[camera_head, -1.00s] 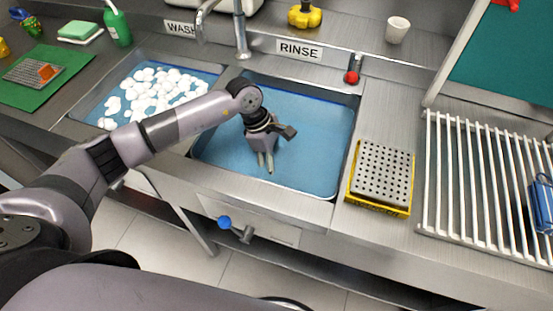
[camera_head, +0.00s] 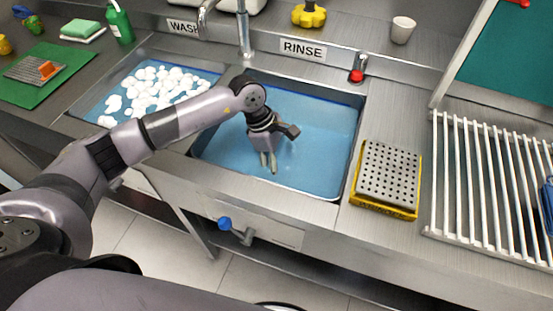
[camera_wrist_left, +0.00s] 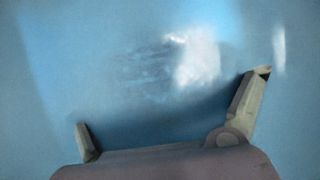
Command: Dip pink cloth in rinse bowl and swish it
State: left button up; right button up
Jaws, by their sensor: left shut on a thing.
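The rinse bowl (camera_head: 318,150) is the blue water-filled basin under the RINSE label (camera_head: 303,49). My left gripper (camera_head: 269,168) points down into it near its middle, its fingertips at or under the water. In the left wrist view the two fingers of my left gripper (camera_wrist_left: 170,112) stand apart over blurred blue water, with a bright reflection beyond. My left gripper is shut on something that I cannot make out. No pink cloth shows in either view. My right gripper is not in view.
The wash basin (camera_head: 205,65) with white foam (camera_head: 155,90) lies to the left. A faucet (camera_head: 243,30) stands behind the rinse bowl. A perforated block on a yellow base (camera_head: 388,175) and a white rack (camera_head: 480,180) stand to the right. A red-knobbed fitting (camera_head: 357,75) is at the back.

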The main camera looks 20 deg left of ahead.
pick_arm(q)
jog(key=shift+r, duration=0.1)
notch_tip(320, 180, up, 16)
jog(key=p, duration=0.7)
jog(key=shift+p, duration=0.4)
